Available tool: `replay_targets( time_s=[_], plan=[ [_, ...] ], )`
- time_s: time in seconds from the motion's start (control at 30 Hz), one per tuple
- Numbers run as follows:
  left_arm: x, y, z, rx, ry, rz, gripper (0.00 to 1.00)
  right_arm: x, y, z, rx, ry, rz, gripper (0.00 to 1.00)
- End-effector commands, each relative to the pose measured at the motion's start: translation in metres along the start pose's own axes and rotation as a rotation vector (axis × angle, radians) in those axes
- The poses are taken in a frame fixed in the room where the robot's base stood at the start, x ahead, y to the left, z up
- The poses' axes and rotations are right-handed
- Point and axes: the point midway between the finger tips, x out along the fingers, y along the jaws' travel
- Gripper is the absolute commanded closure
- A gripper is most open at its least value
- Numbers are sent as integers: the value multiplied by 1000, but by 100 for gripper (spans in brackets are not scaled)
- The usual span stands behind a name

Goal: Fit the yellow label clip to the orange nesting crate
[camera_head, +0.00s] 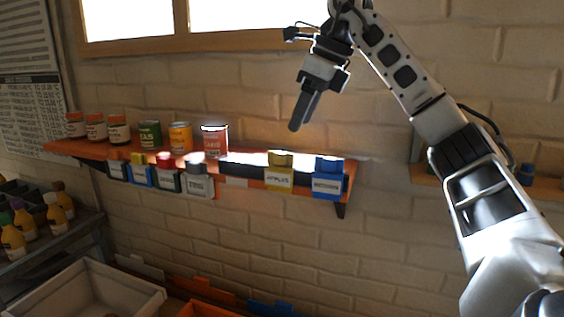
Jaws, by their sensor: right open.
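My right gripper (304,110) hangs in front of the brick wall, above the right part of the shelf. It points down, is open, and has nothing visible in it. A yellow label clip (279,180) hangs on the shelf's front edge, below the gripper and apart from it. It has a pale label with print too small to read. An orange crate rim (205,309) shows at the bottom edge, right of the white crate; most of it is cut off. My left gripper is not in view.
A blue clip (327,184) hangs right of the yellow one; several more clips hang farther left. Cans, including a red one (215,141), stand on the orange shelf (72,148). A white crate (80,281) is at the bottom left. Bottles (12,240) stand at the left.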

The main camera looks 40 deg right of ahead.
Motion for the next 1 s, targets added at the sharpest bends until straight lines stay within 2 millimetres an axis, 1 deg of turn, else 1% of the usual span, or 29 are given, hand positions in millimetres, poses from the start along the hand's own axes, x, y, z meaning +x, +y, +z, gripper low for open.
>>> replay_targets(
  time_s=[0.03, 0.3, 0.43, 0.6, 0.8, 1.0],
  plan=[
    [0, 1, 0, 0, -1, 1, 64, 8, 0, 0, -1, 4, 3, 48],
    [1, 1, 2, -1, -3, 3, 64, 43, 0, -1, 0, 2, 4, 48],
    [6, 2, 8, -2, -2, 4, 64, 71, 0, -2, 1, 2, 3, 48],
    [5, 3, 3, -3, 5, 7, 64, 96, 0, -1, 1, 2, 1, 48],
    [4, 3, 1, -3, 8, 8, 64, 115, 0, 0, 1, -1, 0, 48],
    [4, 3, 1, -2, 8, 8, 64, 120, 0, 0, 1, -2, 0, 48]
  ],
)
